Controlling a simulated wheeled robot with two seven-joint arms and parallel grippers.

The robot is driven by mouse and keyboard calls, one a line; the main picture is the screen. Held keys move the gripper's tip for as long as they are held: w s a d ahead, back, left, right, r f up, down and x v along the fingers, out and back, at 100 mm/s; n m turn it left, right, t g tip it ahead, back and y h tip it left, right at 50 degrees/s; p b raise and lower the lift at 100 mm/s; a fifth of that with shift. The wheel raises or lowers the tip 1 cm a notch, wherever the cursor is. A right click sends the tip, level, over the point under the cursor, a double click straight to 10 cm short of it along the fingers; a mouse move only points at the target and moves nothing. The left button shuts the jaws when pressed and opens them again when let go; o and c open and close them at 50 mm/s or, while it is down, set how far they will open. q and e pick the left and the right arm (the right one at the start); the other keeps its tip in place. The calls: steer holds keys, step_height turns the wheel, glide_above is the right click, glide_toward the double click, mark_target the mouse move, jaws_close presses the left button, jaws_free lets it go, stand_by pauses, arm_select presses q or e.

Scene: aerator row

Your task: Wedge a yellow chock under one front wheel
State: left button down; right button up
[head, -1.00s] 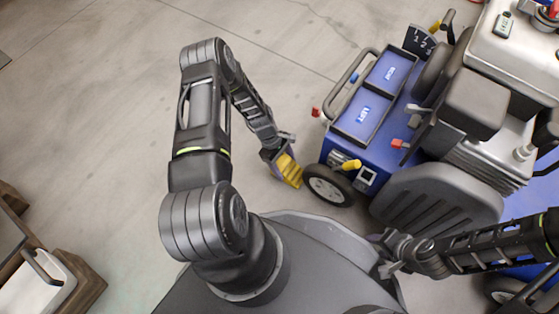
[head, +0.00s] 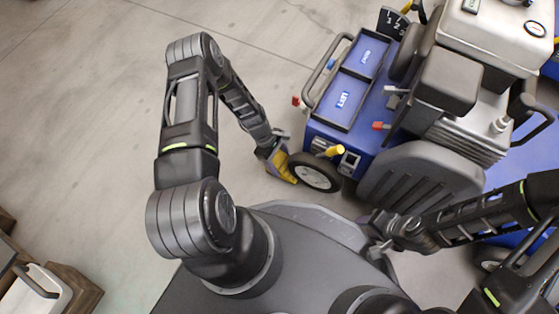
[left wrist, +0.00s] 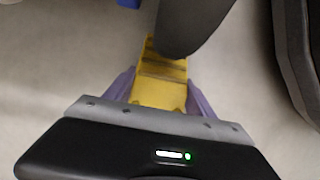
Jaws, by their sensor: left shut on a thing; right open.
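The yellow chock (head: 281,166) is held in my left gripper (head: 276,158), low beside the front wheel (head: 315,173) of the blue aerator (head: 322,135). In the left wrist view the ribbed yellow chock (left wrist: 161,80) lies between the purple fingers of my left gripper (left wrist: 160,95). Its far end reaches the dark tyre (left wrist: 192,22), which covers part of it. I cannot tell whether the chock touches the tyre or the floor. My right gripper (head: 376,248) is open at the lower right, near the machine's grey side, and appears empty.
The aerator carries two blue trays (head: 343,98), a handle rail (head: 325,70), a yellow knob (head: 334,151) and a red-tipped lever (head: 380,125). A wooden crate with a white container (head: 38,289) stands at lower left. The concrete floor to the left is clear.

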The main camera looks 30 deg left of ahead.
arm_select(q)
steer(key=shift+c, duration=1.2)
jaws_free()
steer(key=shift+p+v, duration=1.65)
steer(key=shift+v, duration=2.3)
steer(key=shift+r+p, duration=2.7)
steer(key=shift+r, duration=0.85)
